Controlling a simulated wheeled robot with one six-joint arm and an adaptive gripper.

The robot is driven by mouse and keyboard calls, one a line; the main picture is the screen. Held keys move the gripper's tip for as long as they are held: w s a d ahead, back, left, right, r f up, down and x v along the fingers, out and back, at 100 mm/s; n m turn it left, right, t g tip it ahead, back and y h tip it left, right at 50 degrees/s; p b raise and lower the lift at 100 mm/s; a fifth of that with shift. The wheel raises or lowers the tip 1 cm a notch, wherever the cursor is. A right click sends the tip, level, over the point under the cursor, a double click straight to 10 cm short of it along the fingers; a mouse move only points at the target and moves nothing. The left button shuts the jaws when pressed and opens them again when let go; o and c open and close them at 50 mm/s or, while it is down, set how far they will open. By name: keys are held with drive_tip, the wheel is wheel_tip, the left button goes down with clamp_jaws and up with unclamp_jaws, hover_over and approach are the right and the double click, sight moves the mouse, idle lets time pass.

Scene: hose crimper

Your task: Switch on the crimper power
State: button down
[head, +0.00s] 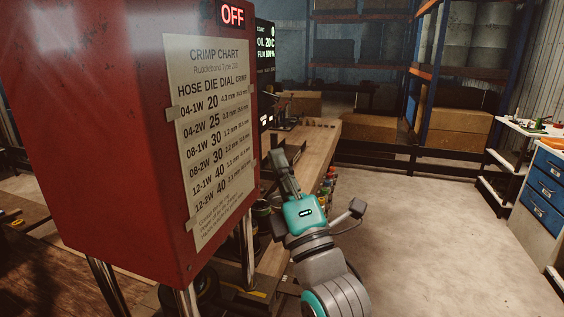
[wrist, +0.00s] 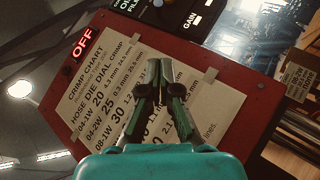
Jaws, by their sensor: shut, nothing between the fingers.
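The red crimper cabinet (head: 100,130) fills the left of the head view, with a lit sign reading OFF (head: 233,14) at its top edge and a crimp chart (head: 213,140) taped to its face. In the wrist view the cabinet (wrist: 235,75) appears tilted, with the OFF sign (wrist: 82,43) at upper left. My gripper (head: 283,163) is to the right of the cabinet in the head view. In the wrist view my gripper (wrist: 160,64) has its fingertips together and empty, in front of the chart (wrist: 112,90). I cannot clearly make out a power switch.
A black panel (wrist: 170,14) marked GAIN shows in the wrist view. A wooden workbench (head: 312,150) runs behind my gripper. A blue drawer unit (head: 545,190) is at right. The floor between is open.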

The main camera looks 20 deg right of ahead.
approach(264, 96)
drive_tip(key=w+a, duration=0.1)
drive_tip(key=a, duration=0.1)
drive_tip(key=w+r, duration=0.1)
drive_tip(key=w+d+r, duration=0.1)
drive_tip(key=shift+w+d+r, duration=0.25)
drive_tip(key=shift+d+r, duration=0.05)
drive_tip(key=shift+r, duration=0.05)
drive_tip(key=shift+w+d+r, duration=0.3)
drive_tip(key=shift+w+d, duration=0.05)
drive_tip(key=shift+w, duration=0.05)
